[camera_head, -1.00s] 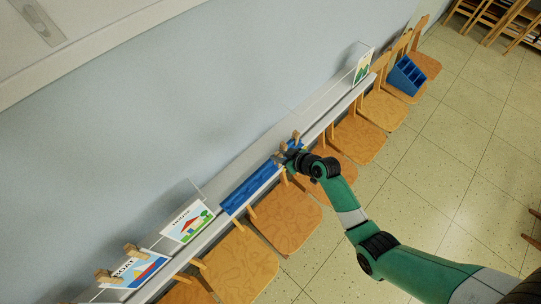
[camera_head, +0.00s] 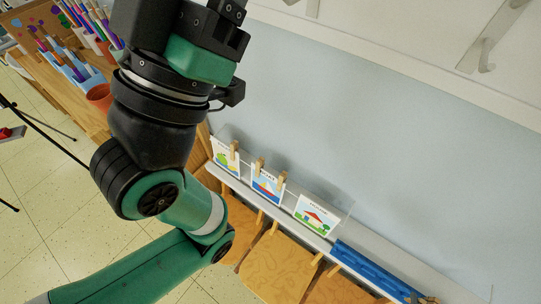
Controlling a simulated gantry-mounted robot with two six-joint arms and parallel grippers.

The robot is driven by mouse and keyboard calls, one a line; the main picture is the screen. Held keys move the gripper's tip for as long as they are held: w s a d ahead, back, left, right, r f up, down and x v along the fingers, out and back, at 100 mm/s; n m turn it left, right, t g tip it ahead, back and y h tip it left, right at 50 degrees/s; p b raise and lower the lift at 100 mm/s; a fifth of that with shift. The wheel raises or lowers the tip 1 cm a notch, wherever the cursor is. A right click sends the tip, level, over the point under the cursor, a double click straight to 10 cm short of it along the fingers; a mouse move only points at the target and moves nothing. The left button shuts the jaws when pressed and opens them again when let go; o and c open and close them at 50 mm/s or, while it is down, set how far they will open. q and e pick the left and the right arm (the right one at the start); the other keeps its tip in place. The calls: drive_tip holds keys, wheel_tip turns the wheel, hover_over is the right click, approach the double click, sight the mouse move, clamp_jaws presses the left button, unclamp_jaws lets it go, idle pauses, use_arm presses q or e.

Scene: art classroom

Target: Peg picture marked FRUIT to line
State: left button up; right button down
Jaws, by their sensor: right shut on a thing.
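The leftmost picture (camera_head: 226,162), with yellow and green shapes, stands on the pale rail against the wall; its label is too small to read surely. A wooden peg (camera_head: 233,150) is at its upper right corner; its left side is close to my arm's outline. More pegs (camera_head: 430,299) show by the end of the blue tray (camera_head: 365,266).
The boat picture (camera_head: 267,187) has a peg at each upper corner. The house picture (camera_head: 317,215) shows no peg. Wooden chairs (camera_head: 275,262) line the rail's front. A table with pencils and a terracotta pot (camera_head: 99,96) stands at the left.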

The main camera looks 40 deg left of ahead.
idle(0.6)
drive_tip(key=shift+w+f+b, duration=0.25)
drive_tip(key=shift+w+b, duration=0.1)
drive_tip(key=shift+b, duration=0.1)
drive_tip(key=w+b, duration=0.2)
drive_tip(key=w+f+b, duration=0.1)
drive_tip(key=w+b, duration=0.1)
drive_tip(key=shift+w+a+f, duration=0.1)
drive_tip(key=shift+w, duration=0.15)
drive_tip(key=shift+f, duration=0.15)
drive_tip(key=shift+s, duration=0.15)
